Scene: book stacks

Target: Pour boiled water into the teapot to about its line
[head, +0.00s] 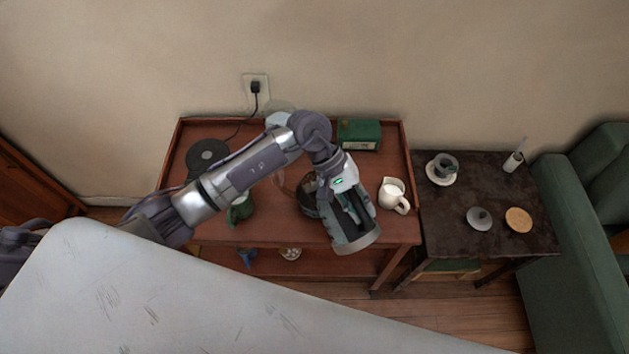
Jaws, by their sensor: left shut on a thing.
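My left gripper (352,205) is shut on a grey-green cylindrical vessel (359,243), which looks like the kettle. It is over the right part of the wooden table, and my gripper covers much of it. A dark round pot (308,198), apparently the teapot, stands just left of it, partly hidden by my wrist. Its line and the water level cannot be seen. I cannot tell whether the vessel touches the pot or whether water flows. My right gripper is not in view.
An empty black round base (208,156) with a cord sits at the table's left. A green vessel (240,209), a green box (359,134) and a white jug (393,194) stand around. A dark side table (485,190) holds a cup and small items. A pale surface (190,300) fills the foreground.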

